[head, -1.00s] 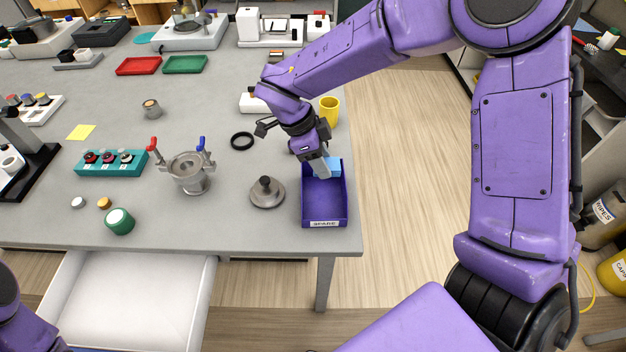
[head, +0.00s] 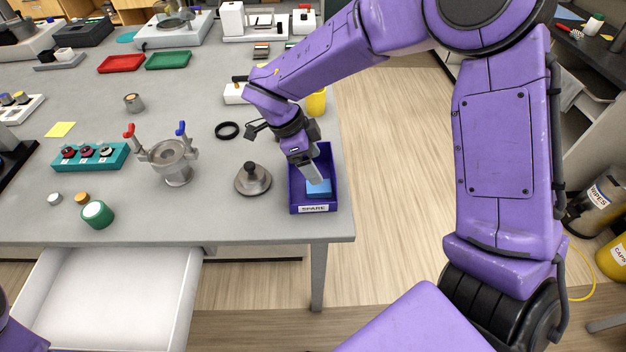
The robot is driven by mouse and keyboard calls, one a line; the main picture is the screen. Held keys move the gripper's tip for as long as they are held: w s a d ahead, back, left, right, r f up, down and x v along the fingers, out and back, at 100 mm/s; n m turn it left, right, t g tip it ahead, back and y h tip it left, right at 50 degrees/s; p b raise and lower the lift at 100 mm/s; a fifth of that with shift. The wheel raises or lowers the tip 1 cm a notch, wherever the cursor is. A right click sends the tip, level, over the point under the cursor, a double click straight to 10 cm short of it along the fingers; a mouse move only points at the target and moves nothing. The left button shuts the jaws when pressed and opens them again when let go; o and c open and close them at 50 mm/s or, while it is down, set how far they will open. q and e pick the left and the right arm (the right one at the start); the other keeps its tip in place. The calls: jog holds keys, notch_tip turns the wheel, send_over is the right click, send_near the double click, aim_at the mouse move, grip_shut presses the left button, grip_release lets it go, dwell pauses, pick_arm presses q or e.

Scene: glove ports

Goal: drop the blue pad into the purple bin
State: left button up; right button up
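The purple bin (head: 295,197), labelled SPARE, stands at the table's right front corner. The blue pad (head: 319,189) shows inside the bin's walls, toward its front half. My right gripper (head: 315,178) points down into the bin, its fingertips right at the pad and covering part of it. I see the fingers nearly edge-on, so whether they are open or closed on the pad is unclear. It is also unclear whether the pad rests on the bin floor. My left gripper is out of view; only a bit of my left arm shows at the lower left.
A grey lidded piece with a black knob (head: 253,180) stands just left of the bin. A black ring (head: 227,130) and a metal pot with red and blue handles (head: 172,160) are farther left. A yellow cup (head: 316,103) stands behind the bin. An open white drawer (head: 110,295) juts out below.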

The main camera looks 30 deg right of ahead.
jog(key=shift+w, duration=0.1)
jog(key=shift+a+r, duration=0.1)
jog(key=shift+r, duration=0.1)
jog(key=v, duration=1)
jog(key=shift+b, duration=0.4)
